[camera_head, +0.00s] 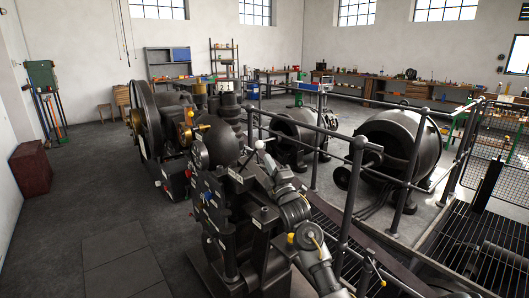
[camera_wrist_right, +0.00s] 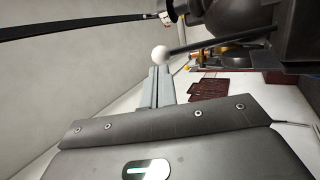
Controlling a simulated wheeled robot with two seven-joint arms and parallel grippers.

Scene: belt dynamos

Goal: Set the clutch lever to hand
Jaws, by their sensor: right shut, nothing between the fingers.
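A lever with a white ball knob (camera_head: 260,145) stands at the top of the dark control stand in the head view. In the right wrist view the white knob (camera_wrist_right: 160,53) sits on a dark rod that runs off to the right. My right gripper (camera_head: 265,162) reaches up from the bottom of the head view, close to the knob. In the wrist view its grey fingers (camera_wrist_right: 159,72) are shut together, with the tips right at the knob. I cannot tell whether they touch it. Any lever markings are too small to read. My left gripper is out of view.
The control stand (camera_head: 222,215) carries several small coloured knobs. A dark railing (camera_head: 352,190) runs close to the right of my arm. Behind are the belt wheel (camera_head: 147,120) and a large dynamo (camera_head: 390,150). The floor at left (camera_head: 85,215) is clear.

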